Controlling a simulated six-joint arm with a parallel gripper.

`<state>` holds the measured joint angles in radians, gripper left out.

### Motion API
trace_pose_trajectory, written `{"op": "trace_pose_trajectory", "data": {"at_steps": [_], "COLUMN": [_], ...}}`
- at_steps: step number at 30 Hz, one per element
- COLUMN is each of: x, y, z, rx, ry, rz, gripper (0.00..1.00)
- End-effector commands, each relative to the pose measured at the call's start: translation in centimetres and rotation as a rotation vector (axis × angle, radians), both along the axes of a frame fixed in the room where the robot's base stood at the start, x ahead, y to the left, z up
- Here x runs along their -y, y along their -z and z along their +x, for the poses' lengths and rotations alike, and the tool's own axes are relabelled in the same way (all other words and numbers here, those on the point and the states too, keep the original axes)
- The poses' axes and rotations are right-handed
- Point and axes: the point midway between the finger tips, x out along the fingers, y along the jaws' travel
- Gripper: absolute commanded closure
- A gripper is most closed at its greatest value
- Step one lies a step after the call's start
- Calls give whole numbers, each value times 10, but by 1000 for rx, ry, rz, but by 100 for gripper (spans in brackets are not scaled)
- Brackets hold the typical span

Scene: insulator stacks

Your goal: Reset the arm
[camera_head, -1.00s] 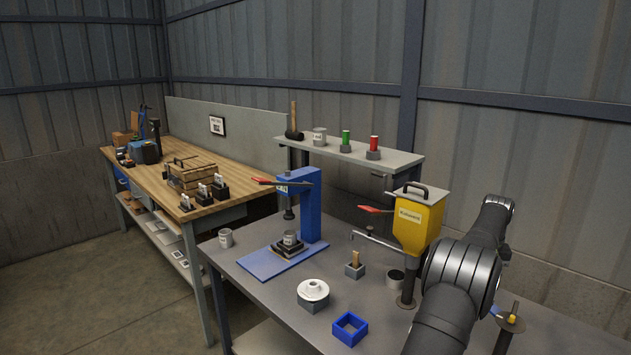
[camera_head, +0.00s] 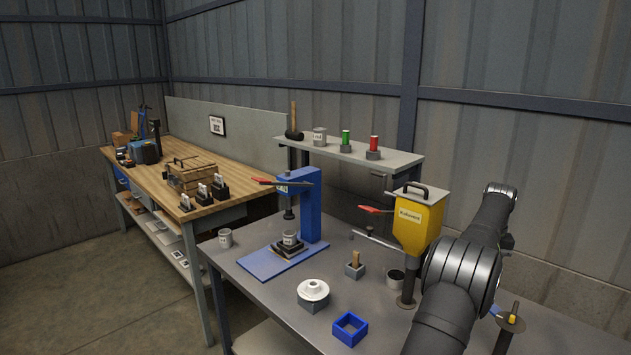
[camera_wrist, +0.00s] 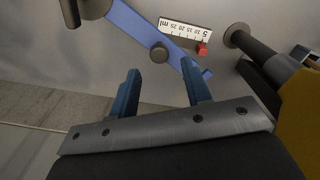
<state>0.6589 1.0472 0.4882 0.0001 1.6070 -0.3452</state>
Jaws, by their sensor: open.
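My gripper (camera_wrist: 165,92) shows in the wrist view with its two blue fingers spread apart and nothing between them. Beyond the fingers lie a blue bar (camera_wrist: 150,38) with a round grey knob and a white scale strip (camera_wrist: 184,29) marked in ml with a red block (camera_wrist: 202,49) by it. In the head view my black arm stands at the right, beside the yellow hopper (camera_head: 418,226); the gripper cannot be made out there.
A blue press (camera_head: 297,205) stands on the grey table (camera_head: 390,331). A white insulator disc (camera_head: 313,289) on a grey block and a blue square frame (camera_head: 350,328) are near the front. A shelf (camera_head: 395,161) with several items is behind. A wooden bench (camera_head: 150,181) is at left.

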Motion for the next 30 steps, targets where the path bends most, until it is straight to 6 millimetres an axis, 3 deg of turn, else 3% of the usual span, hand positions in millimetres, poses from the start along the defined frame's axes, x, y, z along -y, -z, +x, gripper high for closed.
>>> {"op": "trace_pose_trajectory", "data": {"at_steps": [8,14,23,30], "x": [0,-12,-14,-14], "y": [57,55,55,55], "z": [-1,-4,-5,-5], "rx": [-3,0,1,1], "ry": [0,-101,-120,-119], "rz": [2,0,-1,0], "gripper": [56,56,56,9]}}
